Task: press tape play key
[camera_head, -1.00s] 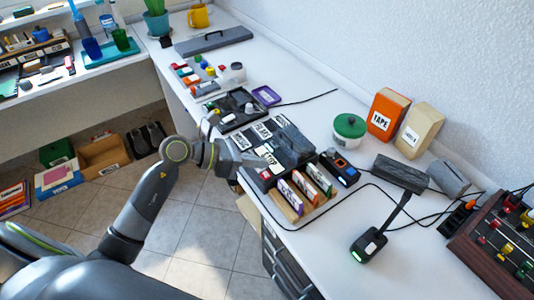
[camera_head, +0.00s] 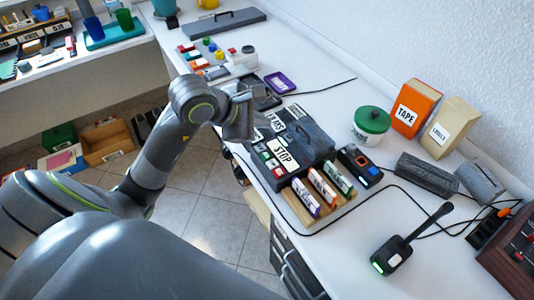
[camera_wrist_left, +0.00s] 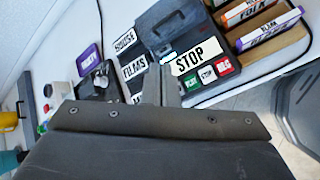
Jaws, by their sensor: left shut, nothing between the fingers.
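The dark tape deck (camera_head: 308,142) stands on the white counter and also shows in the left wrist view (camera_wrist_left: 177,30). A large white STOP label (camera_head: 285,154) lies on it. Beside the label is a row of small keys: a green key (camera_wrist_left: 192,84), a white key (camera_wrist_left: 207,74) marked STOP and a red key (camera_wrist_left: 223,65). The print on the green key is too small to read surely. My left gripper (camera_head: 250,112) is shut and empty at the deck's left edge. In the left wrist view its fingertips (camera_wrist_left: 163,58) are beside the STOP label, left of the green key.
A wooden rack of cassettes (camera_head: 319,198) stands in front of the deck. A blue-buttoned device (camera_head: 360,165) and a green-lidded pot (camera_head: 371,125) are to its right. A black microphone (camera_head: 392,253) and cables lie on the counter. The counter's front edge runs below my arm.

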